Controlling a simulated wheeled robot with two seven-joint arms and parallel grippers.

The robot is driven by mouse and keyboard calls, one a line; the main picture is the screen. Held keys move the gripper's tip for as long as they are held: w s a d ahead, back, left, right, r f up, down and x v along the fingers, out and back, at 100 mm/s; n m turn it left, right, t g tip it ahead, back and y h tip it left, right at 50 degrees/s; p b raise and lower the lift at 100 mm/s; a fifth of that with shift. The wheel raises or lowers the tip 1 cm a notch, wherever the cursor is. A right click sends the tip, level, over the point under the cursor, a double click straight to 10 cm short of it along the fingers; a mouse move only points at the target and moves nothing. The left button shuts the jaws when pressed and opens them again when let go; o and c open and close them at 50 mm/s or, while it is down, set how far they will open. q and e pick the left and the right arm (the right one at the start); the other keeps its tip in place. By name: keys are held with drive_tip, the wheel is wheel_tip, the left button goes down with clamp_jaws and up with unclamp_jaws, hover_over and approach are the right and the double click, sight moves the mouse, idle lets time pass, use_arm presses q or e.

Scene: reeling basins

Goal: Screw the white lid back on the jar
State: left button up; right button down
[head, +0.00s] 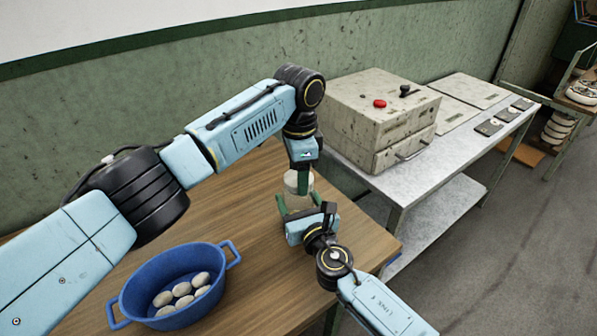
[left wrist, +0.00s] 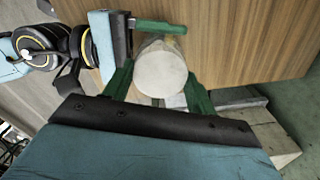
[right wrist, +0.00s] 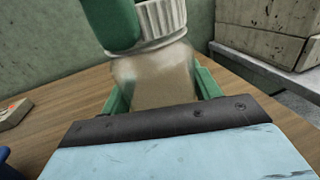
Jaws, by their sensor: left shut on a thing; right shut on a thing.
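The white lid (head: 292,182) is at the top of the jar (right wrist: 150,78), at the right end of the wooden table. In the right wrist view the ribbed lid (right wrist: 162,22) meets the jar's mouth; whether it is threaded on I cannot tell. My left gripper (head: 301,180) comes from above and is shut on the lid; its green fingers flank the lid's round top (left wrist: 160,68) in the left wrist view. My right gripper (head: 296,205) is shut on the jar's beige, see-through body from the side. The jar's base is hidden behind that gripper.
A blue basin (head: 128,295) with several pale cocoons (head: 182,289) stands at the table's front left. A grey metal table (head: 420,165) with a beige box (head: 380,115) with a red button adjoins at the right. The wooden table (head: 235,195) is bare between basin and jar.

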use_arm(q)
drive_tip(key=o, duration=1.2)
drive_tip(key=shift+c, duration=0.2)
wheel_tip(320, 180, up, 12)
use_arm(e)
drive_tip(key=shift+c, duration=1.3)
unclamp_jaws()
